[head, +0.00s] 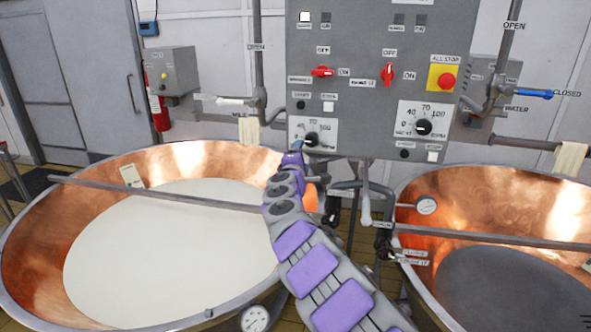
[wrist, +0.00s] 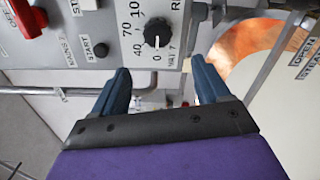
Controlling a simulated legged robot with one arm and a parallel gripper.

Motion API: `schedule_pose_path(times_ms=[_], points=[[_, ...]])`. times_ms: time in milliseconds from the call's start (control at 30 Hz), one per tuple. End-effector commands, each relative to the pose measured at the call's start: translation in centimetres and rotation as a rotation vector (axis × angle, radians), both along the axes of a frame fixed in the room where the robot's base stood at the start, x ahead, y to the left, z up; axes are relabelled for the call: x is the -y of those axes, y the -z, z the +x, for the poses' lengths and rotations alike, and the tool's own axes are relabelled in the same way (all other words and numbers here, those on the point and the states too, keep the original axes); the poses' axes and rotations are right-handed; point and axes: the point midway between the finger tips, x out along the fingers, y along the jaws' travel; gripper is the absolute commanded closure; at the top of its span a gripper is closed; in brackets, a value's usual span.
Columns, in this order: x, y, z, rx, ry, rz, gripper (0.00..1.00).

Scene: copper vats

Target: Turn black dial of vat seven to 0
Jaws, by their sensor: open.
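The black dial of vat seven (wrist: 157,32) sits on a white scale plate marked 0, 40, 70 and 100, with a "VAT 7" label beside it in the wrist view. In the head view the dial (head: 312,139) is on the lower left of the grey control panel (head: 355,115). My gripper (wrist: 161,76) is open and empty, its two blue fingers on either side below the dial and apart from it. In the head view my gripper (head: 297,148) is just below left of the dial.
A second black dial (head: 424,126), red switches (head: 322,71) and a red all-stop button (head: 446,81) are on the panel. A copper vat of white liquid (head: 215,160) stands left, another copper vat (head: 560,190) right. Pipes run below the panel.

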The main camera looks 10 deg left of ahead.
Motion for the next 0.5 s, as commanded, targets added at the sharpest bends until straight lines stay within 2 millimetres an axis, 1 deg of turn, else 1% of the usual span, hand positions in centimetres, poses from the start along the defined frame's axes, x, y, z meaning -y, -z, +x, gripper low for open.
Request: schedule_pose_path(times_ms=[500], points=[[-0.4, 0.0, -4.2, 0.001, -0.001, -0.007, 0.24]])
